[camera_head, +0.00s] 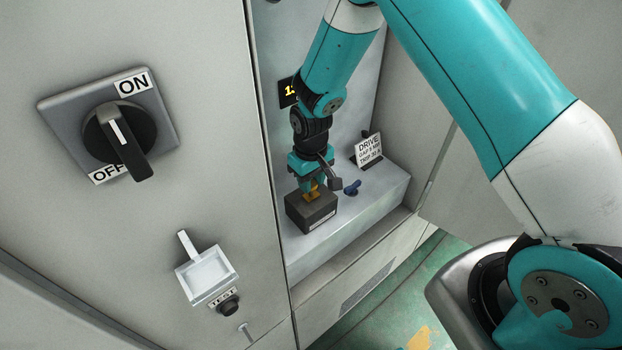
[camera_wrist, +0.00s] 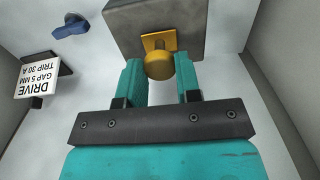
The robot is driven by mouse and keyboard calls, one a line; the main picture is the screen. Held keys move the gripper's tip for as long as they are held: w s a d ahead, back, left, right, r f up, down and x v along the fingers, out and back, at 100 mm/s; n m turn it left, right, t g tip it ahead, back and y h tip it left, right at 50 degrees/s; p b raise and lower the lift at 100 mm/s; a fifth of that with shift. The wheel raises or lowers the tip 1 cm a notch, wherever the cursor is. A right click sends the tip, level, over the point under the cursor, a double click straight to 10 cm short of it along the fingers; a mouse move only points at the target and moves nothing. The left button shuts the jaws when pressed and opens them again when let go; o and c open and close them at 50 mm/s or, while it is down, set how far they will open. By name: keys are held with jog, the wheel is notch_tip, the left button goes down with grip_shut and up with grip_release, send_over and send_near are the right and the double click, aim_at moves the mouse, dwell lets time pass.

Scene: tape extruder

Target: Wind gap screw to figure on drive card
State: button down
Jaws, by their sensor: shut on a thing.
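The gap screw shows as a yellow brass knob (camera_wrist: 158,66) on the dark grey block (camera_wrist: 190,18) in the wrist view. My gripper (camera_wrist: 160,78) has its two teal fingers on either side of this knob and is shut on it. In the head view my gripper (camera_head: 312,184) points down onto the block (camera_head: 312,213) on the cabinet's ledge. The drive card (camera_head: 369,148) stands behind and to the right. In the wrist view the card (camera_wrist: 42,80) is upside down and reads "DRIVE, GAP 5 MM, TRIP 30 A".
A blue knob (camera_head: 352,187) sits on the ledge right of the block. The bay's side walls are close around my arm. On the left panel are a black rotary switch (camera_head: 122,140) marked ON and OFF, a white tray-like fitting (camera_head: 207,276) and a black TEST button (camera_head: 228,302).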

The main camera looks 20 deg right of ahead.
jog(key=shift+r, duration=0.85)
jog(key=c, duration=0.8)
grip_release()
jog(key=shift+r, duration=0.1)
notch_tip(320, 180, up, 17)
jog(key=b, duration=0.3)
jog(key=shift+r, duration=0.1)
